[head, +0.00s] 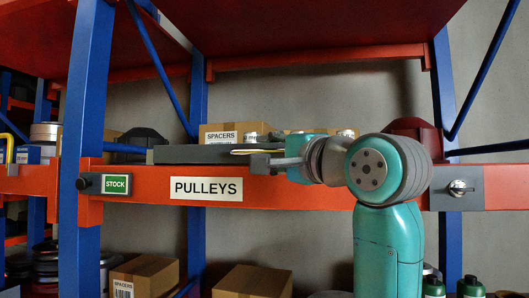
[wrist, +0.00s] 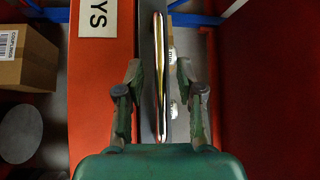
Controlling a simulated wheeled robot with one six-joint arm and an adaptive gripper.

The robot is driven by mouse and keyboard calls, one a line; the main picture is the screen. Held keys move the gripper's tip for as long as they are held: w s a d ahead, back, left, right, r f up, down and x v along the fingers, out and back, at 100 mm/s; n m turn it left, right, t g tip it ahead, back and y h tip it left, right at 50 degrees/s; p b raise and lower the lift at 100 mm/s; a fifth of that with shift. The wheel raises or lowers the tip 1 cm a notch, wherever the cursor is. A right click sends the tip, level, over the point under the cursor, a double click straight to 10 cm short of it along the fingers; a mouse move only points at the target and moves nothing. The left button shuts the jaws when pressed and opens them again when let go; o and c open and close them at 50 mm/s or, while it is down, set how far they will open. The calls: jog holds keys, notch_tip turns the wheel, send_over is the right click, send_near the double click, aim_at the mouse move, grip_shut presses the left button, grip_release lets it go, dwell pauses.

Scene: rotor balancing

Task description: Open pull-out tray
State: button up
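The pull-out tray (head: 195,154) is a dark grey, low tray on the shelf, just above the orange beam with the PULLEYS label. Its front also shows as a dark strip in the wrist view (wrist: 146,45). A pale, shiny bar (wrist: 159,80), which looks like the tray's handle, runs along it. My gripper (head: 262,163) is at the tray's front in the head view, partly covering its right part. In the wrist view my gripper (wrist: 160,70) is open, with one finger on each side of the bar. I see gaps between the fingers and the bar; depth contact cannot be told.
The orange beam (head: 300,190) carries the PULLEYS label (head: 206,189), a green STOCK sign (head: 116,184) and a key switch (head: 460,188). Cardboard boxes (head: 222,131) stand behind the tray. Blue posts (head: 84,140) flank the bay. More boxes (head: 253,280) are below.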

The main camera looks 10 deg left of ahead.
jog(key=shift+x, duration=0.85)
grip_shut()
